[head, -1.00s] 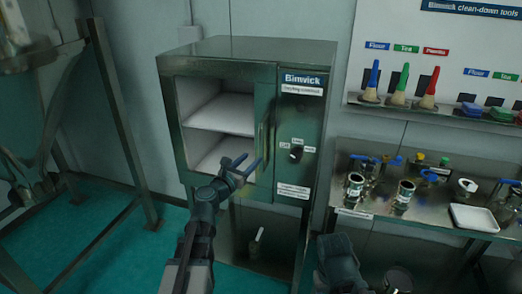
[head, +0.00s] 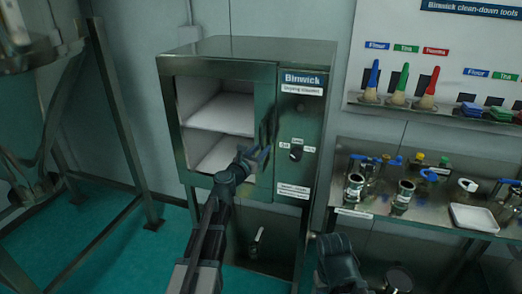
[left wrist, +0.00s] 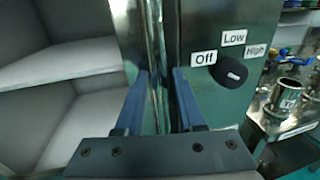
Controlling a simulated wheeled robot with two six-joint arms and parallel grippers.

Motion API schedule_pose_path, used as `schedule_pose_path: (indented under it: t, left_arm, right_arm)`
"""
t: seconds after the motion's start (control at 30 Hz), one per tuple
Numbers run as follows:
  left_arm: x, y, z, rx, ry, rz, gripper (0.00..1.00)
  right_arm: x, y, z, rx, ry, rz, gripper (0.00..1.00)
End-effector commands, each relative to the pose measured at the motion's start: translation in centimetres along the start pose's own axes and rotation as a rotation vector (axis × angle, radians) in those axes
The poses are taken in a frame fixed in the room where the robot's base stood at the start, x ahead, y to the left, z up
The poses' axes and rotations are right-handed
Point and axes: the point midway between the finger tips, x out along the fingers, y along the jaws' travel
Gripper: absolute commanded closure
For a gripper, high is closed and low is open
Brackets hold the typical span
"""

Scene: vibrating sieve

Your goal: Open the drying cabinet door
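The drying cabinet (head: 306,140) is a dark metallic box against the wall. Its door (head: 222,70) looks shut, and white shelves show through its large pane. A vertical bar handle (head: 264,122) runs along the door's right side. My left gripper (head: 260,156) is at the lower part of this handle. In the left wrist view, the two blue fingers (left wrist: 158,95) are apart, one on each side of the handle (left wrist: 154,40). I cannot tell whether either finger touches it. My right arm's dark end (head: 338,264) is low in front of the cabinet; its fingers cannot be made out.
A black knob (head: 296,153) with Off, Low and High labels sits right of the handle. A steel bench (head: 375,206) with jars and a white tray (head: 474,218) stands to the right. A metal frame (head: 125,130) stands to the left.

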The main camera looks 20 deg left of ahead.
Motion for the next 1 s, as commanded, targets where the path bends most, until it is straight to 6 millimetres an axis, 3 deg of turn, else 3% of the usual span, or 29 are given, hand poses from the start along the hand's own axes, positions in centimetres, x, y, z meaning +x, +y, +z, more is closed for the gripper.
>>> schedule_pose_path:
  t: [0.03,0.2,1.0]
  left_arm:
    - [-0.01,0.0,0.0,0.0,0.0,0.0,0.73]
    - [-0.02,0.0,0.0,0.0,0.0,0.0,1.0]
    - [-0.01,0.02,0.0,0.0,0.0,0.0,1.0]
  right_arm:
    - [0.0,0.0,0.0,0.0,0.0,0.0,0.5]
    - [0.0,0.0,0.0,0.0,0.0,0.0,0.5]
    - [0.0,0.0,0.0,0.0,0.0,0.0,0.5]
